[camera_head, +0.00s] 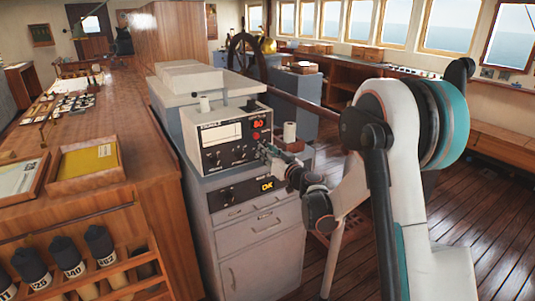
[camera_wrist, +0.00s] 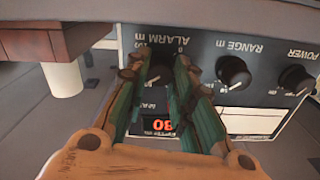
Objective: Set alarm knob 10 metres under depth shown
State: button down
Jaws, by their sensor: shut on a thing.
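The echo sounder (camera_head: 225,137) is a grey box with a pale screen, knobs and a red depth display (camera_head: 258,123) that seems to read 80; the digits are small. In the wrist view the panel is upside down. The ALARM m knob (camera_wrist: 160,76) is dark and sits between the fingers of my gripper (camera_wrist: 158,72), which is shut on it. The fingers cover much of its dial, so I cannot read its setting. The red display (camera_wrist: 160,126) is partly covered by my gripper. In the head view my gripper (camera_head: 268,152) is at the box's right side.
The RANGE m knob (camera_wrist: 233,73) and POWER knob (camera_wrist: 295,80) are beside the alarm knob. A lower panel shows an orange OK display (camera_head: 265,185). A wooden chart table (camera_head: 105,115) is to the left.

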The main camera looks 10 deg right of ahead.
jog(key=c, duration=1.3)
grip_release()
jog(key=shift+c, duration=0.2)
jog(key=v, duration=1.2)
